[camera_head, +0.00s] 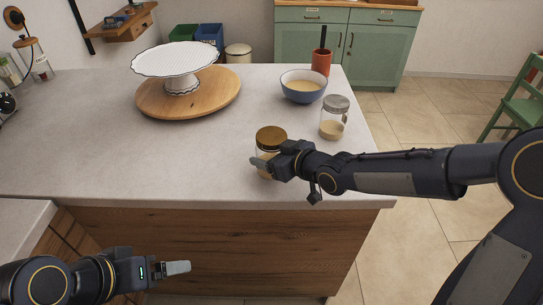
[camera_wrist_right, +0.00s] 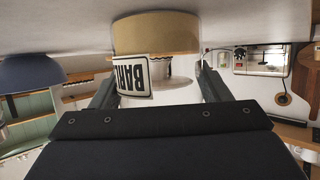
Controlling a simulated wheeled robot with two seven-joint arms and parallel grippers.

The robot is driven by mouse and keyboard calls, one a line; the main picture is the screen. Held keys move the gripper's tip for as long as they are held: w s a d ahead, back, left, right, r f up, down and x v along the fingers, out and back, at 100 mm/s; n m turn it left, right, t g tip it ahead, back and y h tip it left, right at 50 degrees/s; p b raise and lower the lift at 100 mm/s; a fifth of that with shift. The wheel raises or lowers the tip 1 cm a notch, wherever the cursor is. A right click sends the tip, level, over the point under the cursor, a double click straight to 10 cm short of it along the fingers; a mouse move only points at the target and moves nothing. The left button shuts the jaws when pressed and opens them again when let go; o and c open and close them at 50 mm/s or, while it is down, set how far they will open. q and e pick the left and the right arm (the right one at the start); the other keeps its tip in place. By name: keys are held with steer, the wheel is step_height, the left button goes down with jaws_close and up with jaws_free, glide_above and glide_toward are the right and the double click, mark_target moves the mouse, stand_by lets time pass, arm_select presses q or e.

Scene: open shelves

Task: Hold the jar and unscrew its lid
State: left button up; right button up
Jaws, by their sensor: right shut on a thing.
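The jar (camera_head: 268,149) is clear glass with a brown-gold lid (camera_head: 271,134) on top. It stands upright near the front edge of the light counter. My right gripper (camera_head: 268,164) reaches in from the right and is shut on the jar's body, below the lid. In the right wrist view, which is upside down, the jar (camera_wrist_right: 155,35) sits between the two fingers, with tan contents and a white label reading "BARL". The lid is hidden there. My left gripper (camera_head: 178,268) is low at the left, in front of the counter and away from the jar; its opening is unclear.
A second glass jar (camera_head: 333,127) with a grey lid stands right of the held jar. A blue bowl (camera_head: 303,93) and a red cup (camera_head: 321,62) are behind. A white cake stand (camera_head: 176,59) sits on a round wooden board (camera_head: 153,103). The counter's left front is clear.

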mark_target(273, 142)
steer(key=c, duration=0.3)
steer(key=shift+c, duration=0.2)
steer(key=shift+r, duration=0.15)
steer(key=shift+r, duration=0.6)
steer(key=r, duration=0.1)
steer(key=r+p, duration=0.1)
steer(key=shift+s+d+r, duration=0.1)
steer(key=shift+d+r, duration=0.1)
steer(key=shift+r, duration=0.1)
steer(key=a+r+p+v, duration=0.2)
steer(key=r+p+v, duration=0.1)
steer(key=p+v, duration=0.8)
steer(key=v, duration=0.5)
steer(key=shift+s+a+p, duration=0.25)
steer(key=shift+s+p, duration=0.05)
steer(key=shift+p, duration=0.1)
steer(key=shift+f, duration=0.1)
